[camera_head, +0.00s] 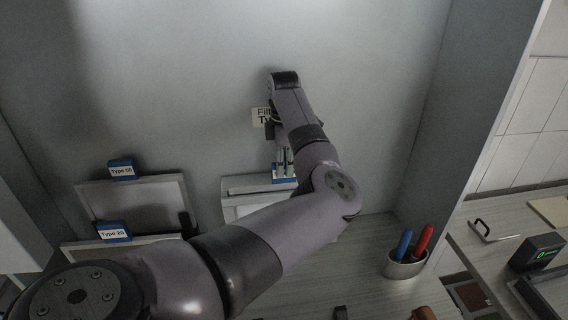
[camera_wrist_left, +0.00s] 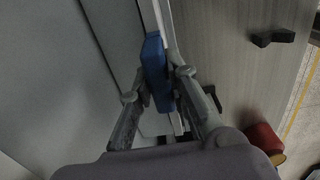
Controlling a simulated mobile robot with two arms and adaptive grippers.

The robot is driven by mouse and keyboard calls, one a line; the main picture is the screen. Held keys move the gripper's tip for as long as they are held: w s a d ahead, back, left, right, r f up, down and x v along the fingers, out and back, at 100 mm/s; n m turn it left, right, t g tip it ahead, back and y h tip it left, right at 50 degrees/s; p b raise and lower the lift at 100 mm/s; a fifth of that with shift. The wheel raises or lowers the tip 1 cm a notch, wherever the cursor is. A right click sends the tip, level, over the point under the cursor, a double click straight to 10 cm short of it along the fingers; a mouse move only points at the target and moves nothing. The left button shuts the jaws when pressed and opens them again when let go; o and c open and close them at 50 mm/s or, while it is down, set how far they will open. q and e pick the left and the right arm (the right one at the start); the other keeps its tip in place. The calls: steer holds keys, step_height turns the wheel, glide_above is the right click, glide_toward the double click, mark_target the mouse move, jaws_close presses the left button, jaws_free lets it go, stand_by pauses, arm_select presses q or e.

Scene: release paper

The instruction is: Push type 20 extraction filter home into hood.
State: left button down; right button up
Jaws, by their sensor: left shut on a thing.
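My left gripper (camera_head: 284,163) points down at the back wall, partly hidden by its own arm. It is shut on the blue tab (camera_head: 285,179) of a thin pale filter. The left wrist view shows the blue tab (camera_wrist_left: 156,70) between the two fingers (camera_wrist_left: 155,95), with the filter's pale edge (camera_wrist_left: 158,14) beside it. The held tab's label is not readable. A pale box-like housing (camera_head: 240,211), perhaps the hood, stands directly under the tab; how deep the filter sits is hidden. A "Type 20" label tab (camera_head: 114,232) and a "Type 50" one (camera_head: 121,170) show at left.
A wall sign (camera_head: 261,117) is partly covered by my arm. A metal cup (camera_head: 404,264) with a blue and a red pen stands right of the housing. A black device with a green display (camera_head: 541,252) lies far right. Some bare counter (camera_head: 364,249) lies between housing and cup.

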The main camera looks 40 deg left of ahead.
arm_select(q)
steer(key=shift+f+b, duration=0.45)
steer(key=shift+f, duration=1.4)
steer(key=c, duration=1.4)
jaws_free()
steer(key=shift+c, duration=0.2)
step_height(320, 180, up, 12)
